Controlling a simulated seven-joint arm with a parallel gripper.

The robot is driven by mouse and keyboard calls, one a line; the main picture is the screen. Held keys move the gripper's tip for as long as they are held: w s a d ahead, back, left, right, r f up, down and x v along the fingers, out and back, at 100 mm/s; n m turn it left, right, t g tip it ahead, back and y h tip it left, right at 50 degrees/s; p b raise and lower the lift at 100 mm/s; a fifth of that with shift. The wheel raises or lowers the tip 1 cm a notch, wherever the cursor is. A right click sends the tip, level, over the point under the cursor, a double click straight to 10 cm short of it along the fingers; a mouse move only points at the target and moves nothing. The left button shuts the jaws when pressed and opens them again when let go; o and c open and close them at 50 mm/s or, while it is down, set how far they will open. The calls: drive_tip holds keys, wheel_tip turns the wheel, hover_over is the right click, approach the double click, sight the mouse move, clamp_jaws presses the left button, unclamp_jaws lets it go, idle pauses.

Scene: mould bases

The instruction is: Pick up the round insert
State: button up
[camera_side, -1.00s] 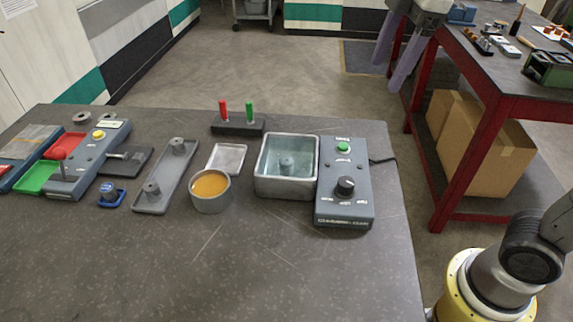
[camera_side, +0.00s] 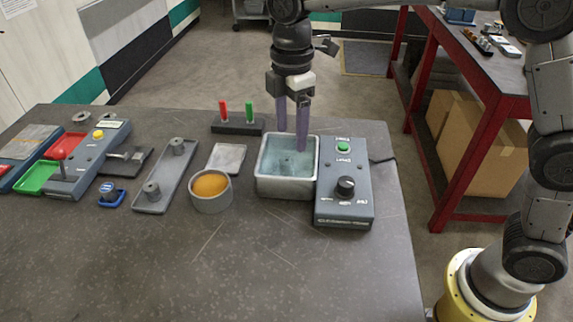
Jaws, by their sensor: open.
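A small grey round piece (camera_side: 289,164) sits in the blue-tinted metal basin (camera_side: 286,188), partly veiled by the tinted contents. I cannot tell for sure which of these is the round insert. My gripper (camera_side: 292,139) points down over the basin with its two purple fingers apart. Nothing shows between them. The right finger reaches down in front of the basin's back part; whether it is inside cannot be told.
A control box (camera_side: 344,193) with a green button and black knob stands against the basin's right. A round pot with orange contents (camera_side: 211,189) and a small flat tray (camera_side: 227,158) are to its left. A holder with red and green pegs (camera_side: 238,127) stands behind. The front table is clear.

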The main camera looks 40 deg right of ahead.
sight(286, 160)
drive_tip(key=shift+w+a+f, duration=0.1)
drive_tip(key=shift+w+f, duration=0.1)
drive_tip(key=shift+f, duration=1.55)
drive_tip(key=shift+w+a+f, duration=0.1)
drive_tip(key=shift+w+f, duration=0.1)
drive_tip(key=shift+f, duration=1.55)
clamp_jaws()
